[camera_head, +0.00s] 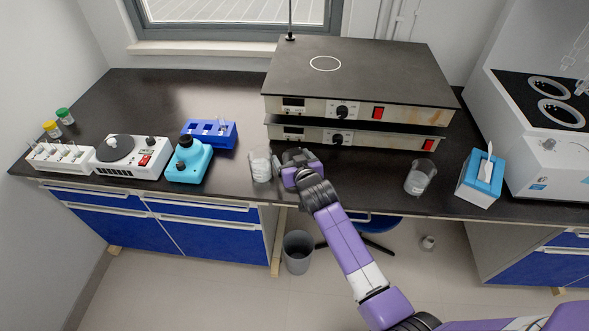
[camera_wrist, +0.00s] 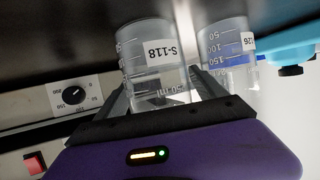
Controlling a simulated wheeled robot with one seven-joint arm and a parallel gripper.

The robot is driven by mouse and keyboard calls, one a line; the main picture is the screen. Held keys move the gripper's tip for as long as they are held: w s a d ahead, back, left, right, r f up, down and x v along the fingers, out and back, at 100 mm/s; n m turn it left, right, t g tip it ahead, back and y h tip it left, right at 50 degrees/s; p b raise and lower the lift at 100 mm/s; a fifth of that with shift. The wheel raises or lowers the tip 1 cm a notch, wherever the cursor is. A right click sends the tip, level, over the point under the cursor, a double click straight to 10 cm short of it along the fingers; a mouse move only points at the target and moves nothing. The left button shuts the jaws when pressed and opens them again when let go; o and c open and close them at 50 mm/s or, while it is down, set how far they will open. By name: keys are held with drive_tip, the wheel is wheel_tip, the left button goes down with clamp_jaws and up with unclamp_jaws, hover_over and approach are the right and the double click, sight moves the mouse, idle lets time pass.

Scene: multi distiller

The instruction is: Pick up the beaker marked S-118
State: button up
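The beaker marked S-118 (camera_wrist: 150,52) is clear glass with a white label, shown upside down in the wrist view. My gripper (camera_wrist: 160,75) has one finger on each side of it, close to the glass. I cannot tell whether both fingers press on it. In the head view my gripper (camera_head: 278,166) is at the counter's front edge, against the right side of a clear beaker (camera_head: 260,164). The fingers are mostly hidden there, and the label is too small to read.
A second beaker, its label ending in 126 (camera_wrist: 228,42), stands close beside S-118. Another beaker (camera_head: 419,178) stands right, near a tissue box (camera_head: 481,178). Stacked hotplates (camera_head: 355,75) are behind my gripper. A blue rack (camera_head: 209,133) and a turquoise device (camera_head: 188,162) stand left.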

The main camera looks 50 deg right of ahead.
drive_tip(key=c, duration=1.4)
drive_tip(key=shift+c, duration=0.3)
drive_tip(key=shift+r, duration=0.15)
